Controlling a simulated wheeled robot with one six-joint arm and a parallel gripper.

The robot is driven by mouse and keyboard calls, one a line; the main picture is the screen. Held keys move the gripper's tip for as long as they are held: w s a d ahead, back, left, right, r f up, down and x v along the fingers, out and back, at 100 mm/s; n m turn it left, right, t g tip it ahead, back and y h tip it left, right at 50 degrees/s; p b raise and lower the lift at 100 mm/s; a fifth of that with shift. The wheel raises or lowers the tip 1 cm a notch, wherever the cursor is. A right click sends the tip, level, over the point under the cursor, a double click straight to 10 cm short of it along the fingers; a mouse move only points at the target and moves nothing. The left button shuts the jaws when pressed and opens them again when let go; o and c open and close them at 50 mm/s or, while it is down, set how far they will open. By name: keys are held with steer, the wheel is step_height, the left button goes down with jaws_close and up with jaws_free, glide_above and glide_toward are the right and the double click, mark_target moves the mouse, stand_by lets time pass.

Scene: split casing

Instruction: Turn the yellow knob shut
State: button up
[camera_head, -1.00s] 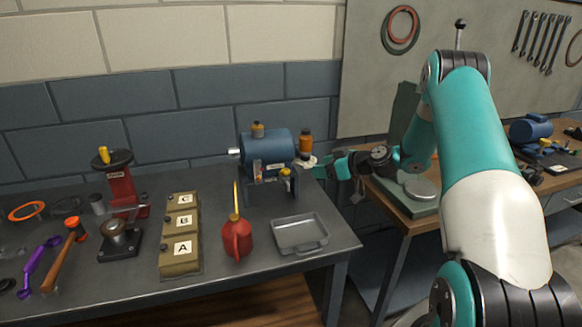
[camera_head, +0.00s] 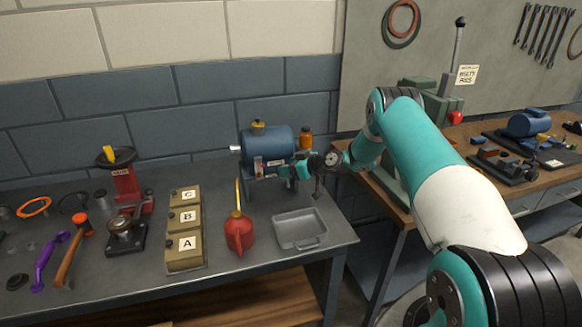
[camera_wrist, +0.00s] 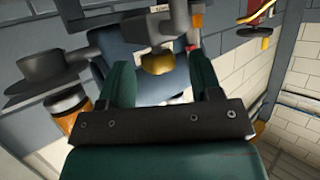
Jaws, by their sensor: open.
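The yellow knob (camera_wrist: 158,62) shows in the wrist view as a rounded piece between my two green fingers. In the head view my gripper covers the knob's place low on the casing's front right. My gripper (camera_head: 287,170) is open, with one finger on either side of the knob in the wrist view (camera_wrist: 161,80). I cannot tell whether the fingers touch it.
An orange bottle (camera_head: 305,140) stands just right of the casing. A red oil can (camera_head: 239,234) with a tall yellow spout and a grey tray (camera_head: 299,228) are in front. Boxes marked A, B, C (camera_head: 184,252) and a red press (camera_head: 127,185) are left.

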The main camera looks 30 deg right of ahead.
steer(key=c, duration=0.9)
steer(key=shift+c, duration=0.2)
steer(key=m+h, duration=0.2)
steer(key=a+m+h+b, duration=0.1)
steer(key=m+h, duration=0.1)
steer(key=m+t+h, duration=0.1)
steer(key=m+h, duration=0.1)
steer(key=h, duration=0.1)
steer(key=shift+a+b, duration=0.25)
steer(key=shift+b, duration=0.15)
steer(key=m+h+b, duration=0.3)
steer(key=shift+a+f+g, duration=0.15)
steer(key=shift+f+g, duration=0.05)
steer(key=shift+g, duration=0.1)
steer(key=shift+r+m+g+h+b, duration=0.15)
steer(key=shift+m+g+h+b, duration=0.15)
steer(key=shift+m+h+b, duration=0.55)
steer(key=shift+h, duration=0.25)
steer(key=o, duration=0.9)
